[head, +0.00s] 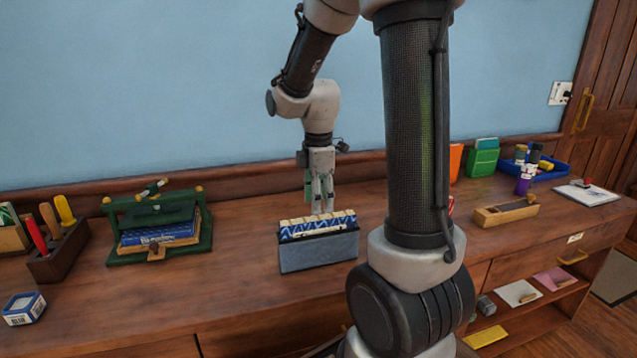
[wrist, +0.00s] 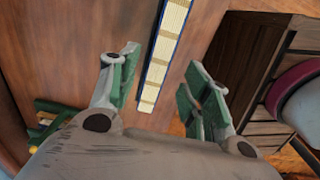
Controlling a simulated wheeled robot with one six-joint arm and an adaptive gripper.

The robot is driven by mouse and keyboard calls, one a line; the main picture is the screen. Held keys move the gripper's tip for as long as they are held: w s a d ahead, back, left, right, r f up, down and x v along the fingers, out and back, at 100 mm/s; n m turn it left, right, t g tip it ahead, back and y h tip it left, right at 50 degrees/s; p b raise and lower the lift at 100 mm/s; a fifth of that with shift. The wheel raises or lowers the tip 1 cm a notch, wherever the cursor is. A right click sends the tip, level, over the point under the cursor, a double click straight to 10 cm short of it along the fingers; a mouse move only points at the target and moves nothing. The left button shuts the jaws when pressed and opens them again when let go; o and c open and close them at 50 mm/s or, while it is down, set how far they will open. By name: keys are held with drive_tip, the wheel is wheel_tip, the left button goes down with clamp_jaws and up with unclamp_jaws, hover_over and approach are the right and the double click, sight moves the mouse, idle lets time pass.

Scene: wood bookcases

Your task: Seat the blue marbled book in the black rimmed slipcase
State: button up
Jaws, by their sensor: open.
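The blue marbled book (head: 318,230) stands upright inside the dark grey slipcase (head: 320,252) at the middle of the counter. Its cream, banded top edge and a strip of patterned blue cover show above the slipcase wall; its lower part is hidden. My gripper (head: 321,206) points down just above and behind the book's top, with its fingers apart. In the wrist view, my gripper (wrist: 160,82) is open, and the book's cream edge (wrist: 163,50) with thin blue borders runs between and beyond the green-padded fingers. I see no grip on the book.
A green press (head: 160,230) holding blue books stands to the left, beside a wooden tool holder (head: 58,250) and a small blue box (head: 24,309). A wooden block (head: 505,212) and blue tray (head: 545,172) are right. Counter beside the slipcase is clear.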

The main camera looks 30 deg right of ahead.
wheel_tip(320, 180, up, 5)
drive_tip(key=s+a+r+m+t, duration=0.1)
drive_tip(key=s+r+m+t, duration=0.1)
drive_tip(key=s+m, duration=0.5)
drive_tip(key=s+a+r+m+t, duration=0.2)
drive_tip(key=s+r+m, duration=0.2)
drive_tip(key=s+m, duration=0.3)
drive_tip(key=shift+s+r+m, duration=0.35)
drive_tip(key=shift+s+m, duration=0.05)
drive_tip(key=shift+s, duration=0.85)
